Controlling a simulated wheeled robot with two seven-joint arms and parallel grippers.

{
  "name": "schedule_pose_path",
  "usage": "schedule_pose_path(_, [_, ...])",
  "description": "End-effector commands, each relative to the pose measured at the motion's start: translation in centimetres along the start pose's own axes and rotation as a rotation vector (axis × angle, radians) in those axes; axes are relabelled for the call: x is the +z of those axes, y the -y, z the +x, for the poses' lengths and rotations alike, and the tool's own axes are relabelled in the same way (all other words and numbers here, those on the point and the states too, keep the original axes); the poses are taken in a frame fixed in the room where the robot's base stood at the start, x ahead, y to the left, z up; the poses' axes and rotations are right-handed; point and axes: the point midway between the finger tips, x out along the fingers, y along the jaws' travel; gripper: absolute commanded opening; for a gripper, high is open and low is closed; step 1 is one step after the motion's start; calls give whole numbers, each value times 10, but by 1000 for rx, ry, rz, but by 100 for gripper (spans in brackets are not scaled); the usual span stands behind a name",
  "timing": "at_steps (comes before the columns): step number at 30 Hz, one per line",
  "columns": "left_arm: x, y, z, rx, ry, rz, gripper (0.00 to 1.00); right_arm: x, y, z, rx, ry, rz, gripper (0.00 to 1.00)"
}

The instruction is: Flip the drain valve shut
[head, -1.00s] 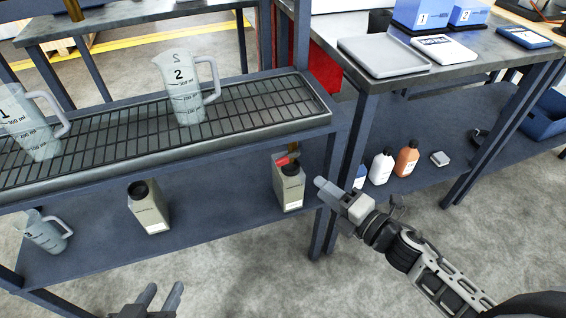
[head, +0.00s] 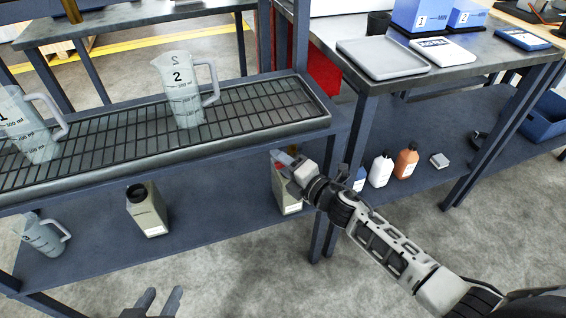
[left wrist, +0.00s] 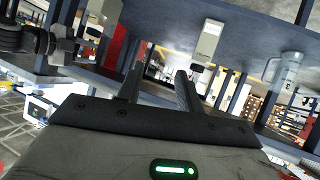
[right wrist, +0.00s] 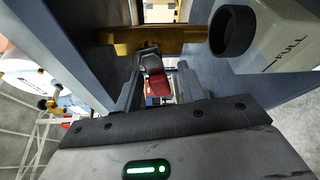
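The drain valve shows in the right wrist view as a brass pipe (right wrist: 145,40) with a red lever (right wrist: 157,84). The lever points toward my right gripper and appears between its two fingers; I cannot tell whether they touch it. My right gripper (right wrist: 160,88) is open. In the head view my right gripper (head: 282,162) is in front of the valve below the drain tray and hides most of it. A canister (head: 290,207) with a black mouth stands under the valve. My left gripper (head: 158,300) is open and empty at the bottom edge, also in the left wrist view (left wrist: 158,85).
The grated tray (head: 328,108) holds jugs 1 (head: 38,140) and 2 (head: 184,100). A second canister (head: 147,212) and jug 3 (head: 42,238) are on the lower shelf (head: 220,225). Table legs (head: 325,225) stand right of the valve, with bottles (head: 380,170) beyond.

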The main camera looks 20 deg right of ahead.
Motion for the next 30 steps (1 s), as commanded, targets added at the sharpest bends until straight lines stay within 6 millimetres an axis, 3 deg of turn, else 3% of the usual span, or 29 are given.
schedule_pose_path(3, [-2, 0, 0, 0, -4, 0, 36, 0, 0, 0, 0, 0, 0, 40])
schedule_pose_path(7, [-3, 0, -1, 1, -5, 0, 36, 0, 0, 0, 0, 0, 0, 4])
schedule_pose_path(8, [-2, 0, -1, 1, -5, 0, 36, 0, 0, 0, 0, 0, 0, 0])
schedule_pose_path(12, [0, 0, 1, 1, -5, 0, 36, 0, 1, 0, 7, 1, 16, 0])
schedule_pose_path(19, [8, 2, 6, 0, -15, 6, 36, 1, -7, -1, 98, 2, 234, 0])
schedule_pose_path(26, [4, 0, 2, 2, -19, 7, 36, 2, -9, -1, 100, 2, 243, 0])
schedule_pose_path(27, [4, 0, 2, 3, -20, 7, 36, 2, -9, -1, 100, 2, 243, 21])
schedule_pose_path(29, [4, 0, 2, 3, -19, 8, 36, 2, -9, -1, 100, 1, 243, 38])
schedule_pose_path(30, [4, 0, 2, 3, -19, 8, 36, 2, -9, -1, 100, 1, 242, 40])
